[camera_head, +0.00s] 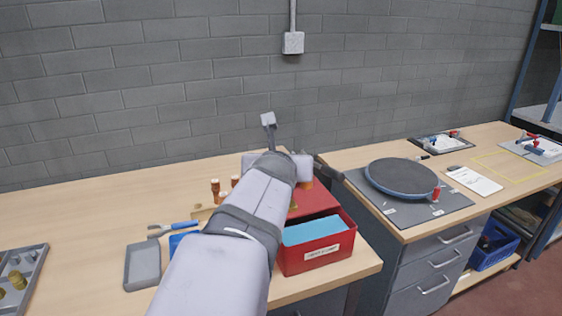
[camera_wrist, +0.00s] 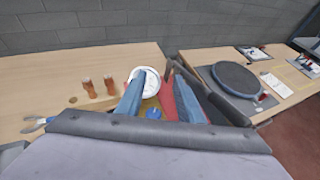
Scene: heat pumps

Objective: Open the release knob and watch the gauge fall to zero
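In the wrist view, a round white-faced gauge (camera_wrist: 149,76) lies just beyond my left finger, partly covered by it; its needle is too small to read. A small blue knob-like part (camera_wrist: 153,113) with a yellowish piece around it shows low between my fingers. I cannot tell whether it is the release knob or how it is set. My gripper (camera_wrist: 160,76) is open, its two blue-grey fingers apart with nothing held between them. In the head view my arm hides the gauge, the blue part and my fingertips.
A red box (camera_head: 317,261) with blue contents stands at the bench's front right. Copper-coloured fittings (camera_head: 215,190), a blue-handled tool (camera_head: 174,226) and a grey tray (camera_head: 142,265) lie to the left. A round dark plate (camera_head: 401,177) sits on the right bench. The left bench's back is clear.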

